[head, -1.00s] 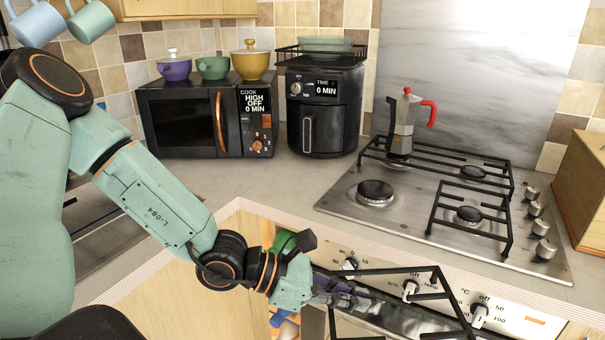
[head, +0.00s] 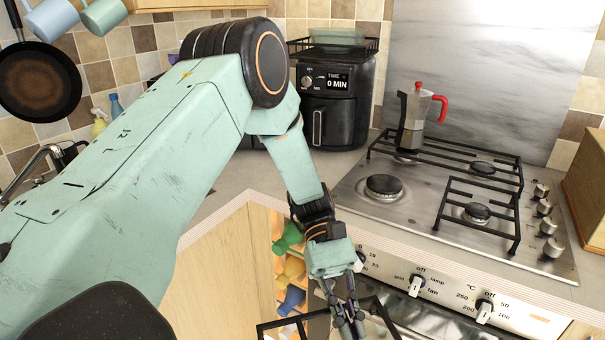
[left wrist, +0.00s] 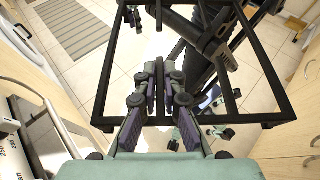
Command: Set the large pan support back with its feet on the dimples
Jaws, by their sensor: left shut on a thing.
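My left gripper (head: 348,318) is shut on the large pan support (head: 284,322), a black square wire frame. The support hangs in front of the oven at the bottom edge of the head view, which cuts part of it off. In the left wrist view, my left gripper (left wrist: 161,88) grips one of the inner bars of the support (left wrist: 264,62), with the floor far below. The hob (head: 352,205) has a bare front-left burner (head: 384,187). Dimples are too small to make out. My right gripper is not in view.
A moka pot (head: 417,118) stands on the hob's rear support (head: 450,153). A small support (head: 478,212) sits over the front-right burner. Control knobs (head: 549,225) line the hob's right side. An air fryer (head: 333,108) stands behind left. Oven knobs (head: 416,286) face the held support.

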